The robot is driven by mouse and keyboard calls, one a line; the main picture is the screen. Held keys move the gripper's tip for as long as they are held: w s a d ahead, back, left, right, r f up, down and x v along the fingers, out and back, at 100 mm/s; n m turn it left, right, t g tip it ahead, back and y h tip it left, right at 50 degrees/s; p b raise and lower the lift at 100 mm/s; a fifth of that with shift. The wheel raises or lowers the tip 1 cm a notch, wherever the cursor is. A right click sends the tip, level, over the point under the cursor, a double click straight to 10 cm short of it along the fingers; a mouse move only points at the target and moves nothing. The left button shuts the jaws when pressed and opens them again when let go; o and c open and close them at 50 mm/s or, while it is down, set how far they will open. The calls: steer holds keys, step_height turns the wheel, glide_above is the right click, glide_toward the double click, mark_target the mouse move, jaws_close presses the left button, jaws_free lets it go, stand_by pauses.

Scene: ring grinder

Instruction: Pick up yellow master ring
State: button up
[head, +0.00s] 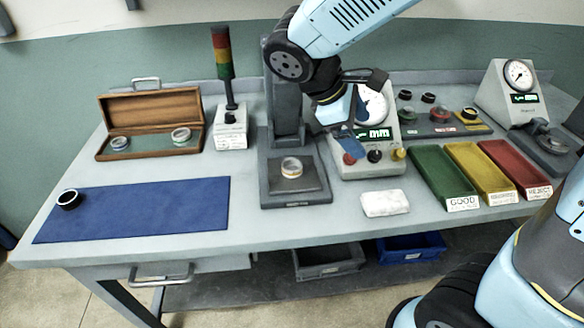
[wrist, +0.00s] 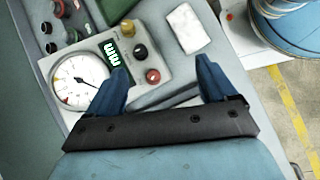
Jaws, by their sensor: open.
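In the head view a silvery ring with a yellowish band (head: 181,134) lies at the right in the open wooden case (head: 155,156). A ring with a bluish band (head: 120,143) lies at the left in the same case. Another pale ring with a yellowish band (head: 291,166) sits on the grey measuring stand (head: 318,191). I cannot tell for sure which one is the yellow master ring. My gripper (head: 352,137) is above the dial gauge box, to the right of the stand and far from the case. In the wrist view its blue fingers (wrist: 162,72) are apart and empty.
The gauge box (head: 370,169) also shows in the wrist view (wrist: 82,80). A signal tower (head: 228,100) stands between the case and stand. A black ring (head: 69,199) lies on the blue mat (head: 150,212).

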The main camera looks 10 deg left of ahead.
steer(key=s+a+f+n+t+h, duration=0.1)
steer(key=a+f+n+t, duration=0.1)
steer(key=a+n, duration=0.3)
steer(key=s+a+f+n+t+h, duration=0.1)
steer(key=a+f+n+t, duration=0.15)
steer(key=a, duration=0.45)
steer(key=n+t, duration=0.4)
steer(key=n, duration=0.2)
glide_toward(297, 164)
steer(key=shift+y, duration=0.4)
steer(key=x, duration=0.6)
steer(key=shift+w+d+r, duration=0.1)
steer(key=shift+d+r, duration=0.05)
steer(key=shift+d, duration=0.25)
steer(key=c, duration=1.3)
